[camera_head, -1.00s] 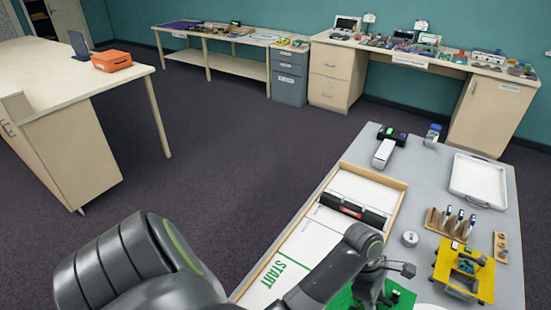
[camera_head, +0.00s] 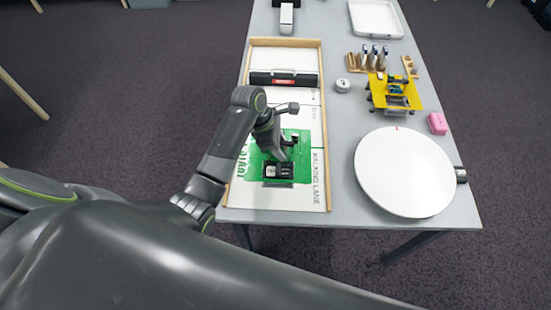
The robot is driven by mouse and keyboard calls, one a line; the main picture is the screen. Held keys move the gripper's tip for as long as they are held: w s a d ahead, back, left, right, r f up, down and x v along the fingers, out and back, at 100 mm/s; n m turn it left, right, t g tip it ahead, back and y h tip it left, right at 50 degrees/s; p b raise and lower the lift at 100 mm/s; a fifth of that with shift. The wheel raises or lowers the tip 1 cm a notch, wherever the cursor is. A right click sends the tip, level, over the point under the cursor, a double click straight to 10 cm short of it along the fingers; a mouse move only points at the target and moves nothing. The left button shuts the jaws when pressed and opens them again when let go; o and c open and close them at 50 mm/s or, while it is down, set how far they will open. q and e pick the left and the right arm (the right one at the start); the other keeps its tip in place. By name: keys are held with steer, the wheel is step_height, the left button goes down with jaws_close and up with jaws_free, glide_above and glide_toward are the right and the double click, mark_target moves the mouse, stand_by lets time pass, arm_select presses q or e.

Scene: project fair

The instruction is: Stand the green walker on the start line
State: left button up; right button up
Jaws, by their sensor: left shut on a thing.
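My left gripper (camera_head: 281,154) reaches down from the left over the green patch (camera_head: 303,172) at the near end of the walking lane. It is shut on a small dark boxy thing (camera_head: 278,171) with pale patches, which seems to be the green walker. Its green parts are hard to tell from the patch, and the gripper hides part of it. I cannot tell whether its feet touch the surface. The green START lettering (camera_head: 240,165) shows at the patch's left edge, partly covered by my arm. My right gripper is not in view.
The lane has a wooden rim (camera_head: 323,110) and a black bar (camera_head: 284,79) across it. To the right are a white round disc (camera_head: 404,190), a yellow stand (camera_head: 405,101), a pink block (camera_head: 437,123), a small round tin (camera_head: 342,86) and a white tray (camera_head: 376,30).

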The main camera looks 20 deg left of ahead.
arm_select(q)
steer(key=shift+f, duration=0.9)
step_height(320, 180, down, 3)
steer(key=shift+f, duration=0.45)
steer(key=o, duration=1.1)
steer(key=shift+f, duration=0.1)
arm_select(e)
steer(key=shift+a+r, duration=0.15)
arm_select(q)
steer(key=v, duration=1.2)
steer(key=shift+a, duration=0.15)
